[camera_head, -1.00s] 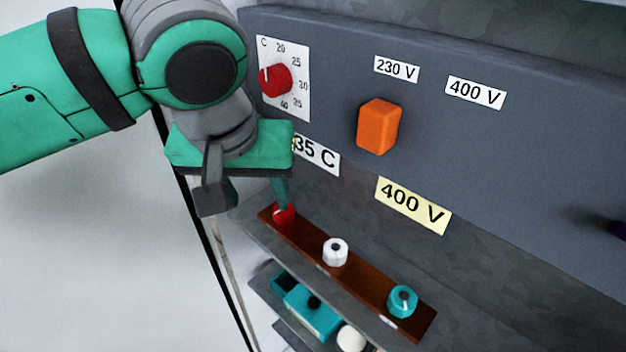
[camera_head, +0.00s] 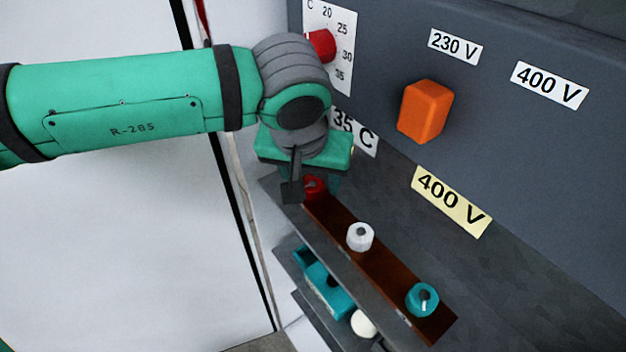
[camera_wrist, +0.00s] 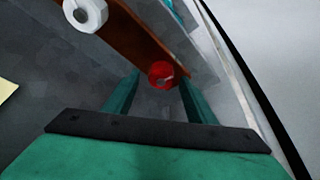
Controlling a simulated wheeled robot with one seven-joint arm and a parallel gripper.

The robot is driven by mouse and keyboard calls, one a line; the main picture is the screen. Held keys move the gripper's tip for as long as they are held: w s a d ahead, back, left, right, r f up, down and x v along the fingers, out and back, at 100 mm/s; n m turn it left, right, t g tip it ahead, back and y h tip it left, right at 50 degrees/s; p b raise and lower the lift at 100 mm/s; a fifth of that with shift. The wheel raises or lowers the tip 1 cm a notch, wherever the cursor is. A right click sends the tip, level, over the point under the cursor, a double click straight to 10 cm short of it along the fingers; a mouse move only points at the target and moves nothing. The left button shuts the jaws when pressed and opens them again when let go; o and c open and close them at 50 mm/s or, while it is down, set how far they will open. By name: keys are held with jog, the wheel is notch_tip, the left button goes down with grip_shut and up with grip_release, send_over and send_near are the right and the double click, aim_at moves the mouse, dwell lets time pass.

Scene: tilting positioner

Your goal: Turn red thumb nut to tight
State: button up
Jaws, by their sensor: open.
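The red thumb nut (camera_head: 314,186) sits at the far left end of a brown strip (camera_head: 345,222) on a grey shelf, partly hidden by my gripper in the head view. In the wrist view the red nut (camera_wrist: 161,74) lies between the tips of my two green fingers. My gripper (camera_wrist: 157,88) is open, with a finger on each side of the nut. I cannot tell whether either finger touches it. A small pale mark shows on the nut's face.
A white nut (camera_head: 360,236) and a teal nut (camera_head: 422,299) stand farther along the strip. Above are a red dial (camera_head: 321,45) and an orange knob (camera_head: 425,111) on a grey panel. A lower shelf holds a teal block (camera_head: 328,289) and a white ball (camera_head: 364,324).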

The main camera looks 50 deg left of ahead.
jog(key=shift+w+a+f, duration=0.15)
jog(key=shift+w+f, duration=0.05)
jog(key=shift+f, duration=0.25)
jog(key=shift+s, duration=0.25)
jog(key=c, duration=1)
jog(key=shift+c, duration=0.2)
